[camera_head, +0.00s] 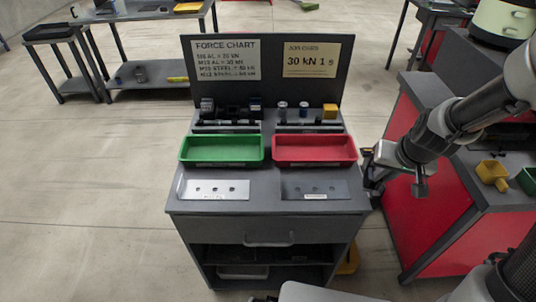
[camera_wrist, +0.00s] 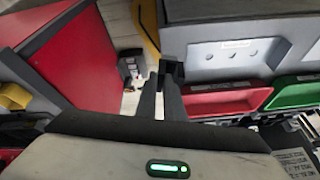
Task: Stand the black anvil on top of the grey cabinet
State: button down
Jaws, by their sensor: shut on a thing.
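The grey cabinet (camera_head: 268,207) stands in the middle of the head view, with a drawer and an open shelf below its top. Its grey top also shows in the wrist view (camera_wrist: 205,78). My gripper (camera_head: 373,188) is just off the cabinet's right edge, at about the height of its top. In the wrist view, my gripper's dark fingers (camera_wrist: 161,88) are shut on a small black piece, the black anvil (camera_wrist: 173,68), seen at the fingertips. Its shape is hard to make out, and it blends with the dark fingers in the head view.
A green tray (camera_head: 221,165) and a red tray (camera_head: 314,164) sit on the cabinet top behind two pale plates. Small parts and an upright sign panel (camera_head: 268,85) stand behind them. A red bench (camera_head: 440,215) is close on the right. The cabinet's front strip is bare.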

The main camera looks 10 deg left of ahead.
jog(key=shift+w+a+r+b, duration=0.2)
jog(key=shift+a+b, duration=0.4)
jog(key=shift+a, duration=0.15)
jog(key=s+a+r+n+b, duration=0.2)
jog(key=a+r, duration=0.1)
jog(key=a, duration=1.1)
jog(key=s+a+r+n+b, duration=0.1)
jog(key=a+r+b, duration=0.15)
jog(key=a, duration=1.15)
jog(key=f, duration=0.3)
jog(key=f+b, duration=0.1)
jog(key=f, duration=0.2)
jog(key=f+b, duration=0.1)
jog(key=f, duration=0.2)
jog(key=shift+d+f, duration=0.25)
jog(key=shift+r, duration=0.1)
jog(key=c, duration=2.3)
grip_release()
jog(key=shift+s+f, duration=0.1)
jog(key=shift+f, duration=0.15)
jog(key=o, duration=0.4)
jog(key=shift+r, duration=0.1)
jog(key=shift+o, duration=0.2)
